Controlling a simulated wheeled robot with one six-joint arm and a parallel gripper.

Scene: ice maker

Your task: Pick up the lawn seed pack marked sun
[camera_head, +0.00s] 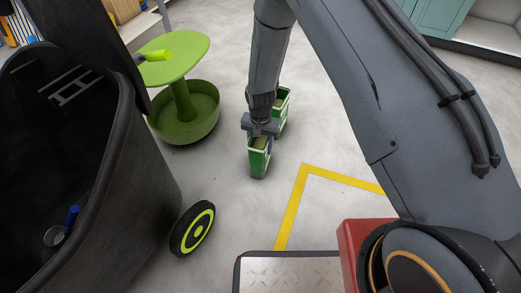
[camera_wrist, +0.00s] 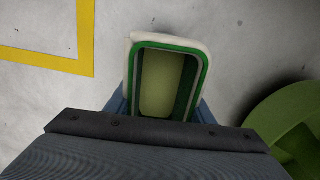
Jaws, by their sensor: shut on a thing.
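A green, box-shaped pack with a pale rim and an open-looking top (camera_head: 259,163) is between the fingers of my gripper (camera_head: 260,136). My gripper points down and is shut on this pack. In the wrist view the pack (camera_wrist: 205,60) shows from above, with a green edge and a pale yellow-green inside; the gripper body hides its near end. A second green pack (camera_head: 284,96) stands just behind the gripper in the head view, partly hidden by it. No marking on either pack can be read. I cannot tell whether the held pack touches the floor.
A green round table with a bowl-like base (camera_head: 190,115) stands close on the left, with a yellow-green item (camera_head: 155,55) on top. A black wheeled bin (camera_head: 150,185) fills the left foreground. Yellow floor tape (camera_head: 292,205) lies right of the packs; the floor there is clear.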

